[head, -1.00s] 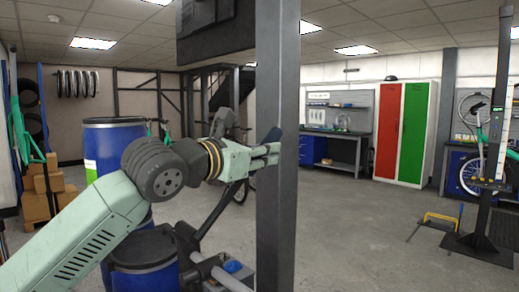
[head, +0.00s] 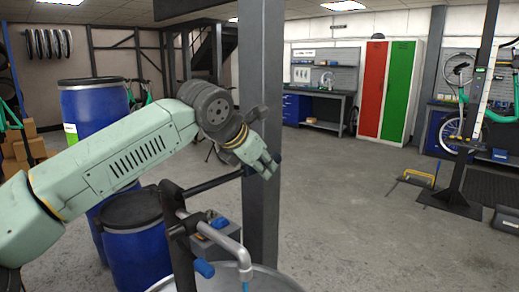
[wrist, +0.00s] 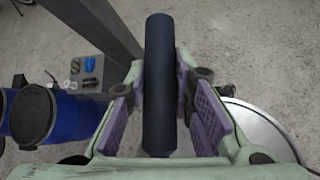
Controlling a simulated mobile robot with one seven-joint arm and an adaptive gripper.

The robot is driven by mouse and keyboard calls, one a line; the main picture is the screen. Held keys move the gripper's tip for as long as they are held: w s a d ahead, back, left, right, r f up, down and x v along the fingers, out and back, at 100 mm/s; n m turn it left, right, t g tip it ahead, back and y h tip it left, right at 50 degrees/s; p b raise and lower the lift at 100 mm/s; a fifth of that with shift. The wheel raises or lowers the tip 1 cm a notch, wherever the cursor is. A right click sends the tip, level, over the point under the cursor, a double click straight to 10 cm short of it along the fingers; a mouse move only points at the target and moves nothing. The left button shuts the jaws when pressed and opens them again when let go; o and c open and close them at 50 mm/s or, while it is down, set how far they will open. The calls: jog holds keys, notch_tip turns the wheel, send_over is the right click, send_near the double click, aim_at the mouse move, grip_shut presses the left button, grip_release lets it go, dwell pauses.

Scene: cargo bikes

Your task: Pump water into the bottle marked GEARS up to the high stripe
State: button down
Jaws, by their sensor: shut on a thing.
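The hand pump (head: 178,215) stands at the bottom middle of the head view, with a dark lever (head: 215,182) reaching right and slightly up, and a grey bent spout (head: 232,245). My gripper (head: 271,168) is shut around the dark blue grip at the lever's end. In the wrist view the grip (wrist: 160,85) runs between the purple finger pads of my gripper (wrist: 180,95). A thin blue bit (head: 245,286) shows below the spout's mouth; I cannot tell if it is water. No bottle marked GEARS and no stripe can be made out.
A grey post (head: 260,75) stands just behind my gripper. Blue drums (head: 95,108) stand at left. A round metal rim (head: 285,283) lies below the spout. A small grey box (head: 218,238) sits beside the pump.

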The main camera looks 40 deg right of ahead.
jog(key=shift+a+f+y, duration=0.1)
jog(key=shift+f+y, duration=0.3)
jog(key=shift+f, duration=0.6)
jog(key=c, duration=1.4)
grip_release()
jog(key=shift+o, duration=0.2)
jog(key=shift+r, duration=0.25)
jog(key=v, duration=1.2)
jog(key=shift+w, duration=0.1)
